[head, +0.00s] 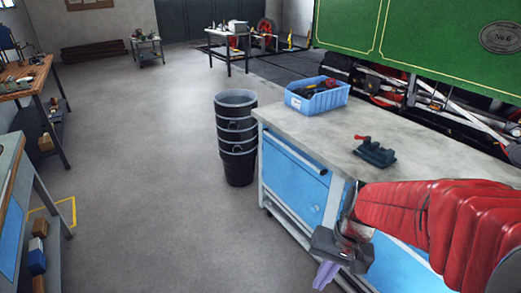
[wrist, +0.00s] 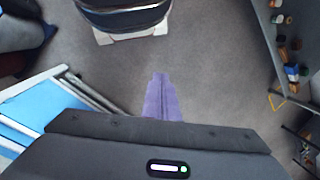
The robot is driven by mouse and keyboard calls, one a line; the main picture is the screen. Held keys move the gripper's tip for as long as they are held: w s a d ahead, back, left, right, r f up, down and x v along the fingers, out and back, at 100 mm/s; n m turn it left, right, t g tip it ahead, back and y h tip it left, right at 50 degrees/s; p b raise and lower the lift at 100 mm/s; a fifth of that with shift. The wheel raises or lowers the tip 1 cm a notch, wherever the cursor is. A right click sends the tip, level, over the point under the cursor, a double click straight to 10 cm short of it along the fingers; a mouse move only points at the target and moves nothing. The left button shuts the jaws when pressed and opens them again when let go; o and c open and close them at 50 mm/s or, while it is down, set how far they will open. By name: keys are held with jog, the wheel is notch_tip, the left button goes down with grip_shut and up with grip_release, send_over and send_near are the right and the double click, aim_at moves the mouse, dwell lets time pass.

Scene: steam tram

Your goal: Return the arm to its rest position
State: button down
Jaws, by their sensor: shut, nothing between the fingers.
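My gripper (head: 326,275) shows at the bottom of the head view, at the end of my red-sleeved arm, beside the front of the blue workbench (head: 296,178) and lower than its top. In the wrist view its purple fingers (wrist: 160,98) are together, with nothing between them, over bare grey floor. The arm reaches in from the right, in front of the bench. The bench's blue side also shows at the left of the wrist view (wrist: 30,108).
A blue bin (head: 318,98) and a dark vise-like tool (head: 374,152) stand on the bench top. Stacked black buckets (head: 237,140) stand at its left end. A green tram (head: 420,40) is behind. Tables line the left side. The middle floor is clear.

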jog(key=s+r+n+t+h, duration=0.1)
jog(key=s+r+t, duration=0.2)
jog(key=r, duration=0.4)
jog(key=s+d+r+n+t+h, duration=0.1)
jog(key=s+r+n+t, duration=0.1)
jog(key=r, duration=0.5)
jog(key=shift+s+r+t, duration=0.15)
jog(key=shift+s+t, duration=0.25)
jog(key=shift+t, duration=0.1)
dwell(0.6)
